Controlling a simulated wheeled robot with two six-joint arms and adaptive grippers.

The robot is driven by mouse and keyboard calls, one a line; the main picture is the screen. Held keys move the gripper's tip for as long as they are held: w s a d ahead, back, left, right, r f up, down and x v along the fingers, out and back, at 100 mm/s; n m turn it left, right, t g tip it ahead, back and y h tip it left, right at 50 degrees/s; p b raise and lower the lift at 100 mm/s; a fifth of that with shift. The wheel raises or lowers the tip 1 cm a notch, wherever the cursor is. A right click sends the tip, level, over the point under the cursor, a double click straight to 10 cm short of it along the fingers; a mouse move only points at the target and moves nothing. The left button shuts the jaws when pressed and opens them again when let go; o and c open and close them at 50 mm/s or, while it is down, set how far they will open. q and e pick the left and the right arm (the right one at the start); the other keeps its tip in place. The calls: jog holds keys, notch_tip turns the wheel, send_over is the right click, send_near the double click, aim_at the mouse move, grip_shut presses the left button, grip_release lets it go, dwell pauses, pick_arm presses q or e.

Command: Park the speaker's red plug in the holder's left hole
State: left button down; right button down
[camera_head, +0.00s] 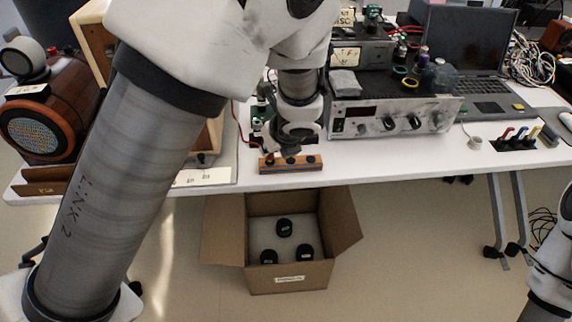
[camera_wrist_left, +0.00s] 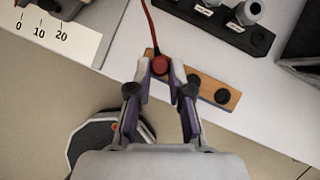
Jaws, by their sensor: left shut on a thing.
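The holder is a narrow wooden block (camera_head: 305,167) at the table's front edge, with dark round holes in its top; it also shows in the left wrist view (camera_wrist_left: 206,95). My left gripper (camera_wrist_left: 161,72) is shut on the red plug (camera_wrist_left: 160,65), over the holder's left end. A red cable (camera_wrist_left: 149,25) runs up from the plug. I cannot tell whether the plug's tip is in the left hole or just above it. In the head view my left gripper (camera_head: 287,152) hides most of the plug. A wooden cabinet (camera_head: 95,40), perhaps the speaker, is partly behind my arm.
An instrument with knobs (camera_head: 390,117) stands behind the holder on the right. A laptop (camera_head: 465,60) is farther right. An open cardboard box (camera_head: 290,278) with black round things is on the floor below the table edge. A printed scale strip (camera_head: 203,177) lies left of the holder.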

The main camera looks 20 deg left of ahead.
pick_arm(q)
jog(key=shift+f+b, duration=0.45)
jog(key=shift+f, duration=0.15)
jog(key=c, duration=1)
grip_release()
jog(key=shift+r, duration=0.15)
notch_tip(320, 180, up, 7)
jog(key=p, duration=0.7)
jog(key=shift+r+p, duration=0.15)
jog(key=shift+p, duration=0.2)
